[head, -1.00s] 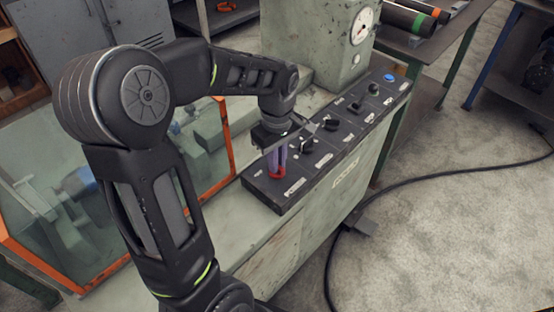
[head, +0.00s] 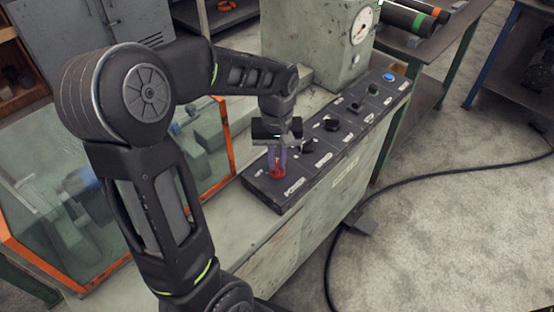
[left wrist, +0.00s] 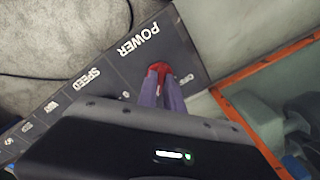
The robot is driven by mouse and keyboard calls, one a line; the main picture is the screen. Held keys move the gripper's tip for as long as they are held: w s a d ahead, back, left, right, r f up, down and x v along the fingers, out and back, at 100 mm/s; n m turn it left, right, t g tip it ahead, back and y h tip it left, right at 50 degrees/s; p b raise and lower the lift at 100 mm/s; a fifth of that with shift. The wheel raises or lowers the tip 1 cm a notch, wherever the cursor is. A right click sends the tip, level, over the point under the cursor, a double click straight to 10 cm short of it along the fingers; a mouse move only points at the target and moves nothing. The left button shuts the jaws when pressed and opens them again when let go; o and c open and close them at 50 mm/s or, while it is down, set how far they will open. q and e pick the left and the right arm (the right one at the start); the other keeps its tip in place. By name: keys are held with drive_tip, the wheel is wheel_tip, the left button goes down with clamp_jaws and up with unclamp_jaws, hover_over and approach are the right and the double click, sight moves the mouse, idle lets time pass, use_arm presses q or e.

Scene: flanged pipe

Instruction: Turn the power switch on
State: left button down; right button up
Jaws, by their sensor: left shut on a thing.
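The red power switch (head: 277,173) sits at the near left end of the black control panel (head: 262,190). It also shows in the left wrist view (left wrist: 159,68), beside the white POWER label (left wrist: 138,39). My left gripper (head: 277,168) points down at the panel. Its purple fingers are shut on the red switch, which they partly cover; the fingertips also show in the left wrist view (left wrist: 163,80). My right gripper is in neither view.
Several black knobs and a blue button (head: 388,77) line the panel to the right. A clear guard with an orange frame (head: 216,187) stands left of the panel. A pressure gauge (head: 362,25) is behind. A black cable (head: 440,171) lies on the floor.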

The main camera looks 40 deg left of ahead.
sight(277, 164)
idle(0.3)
use_arm(q)
drive_tip(key=c, duration=1.5)
unclamp_jaws()
wheel_tip(277, 164, up, 8)
drive_tip(key=shift+f, duration=0.1)
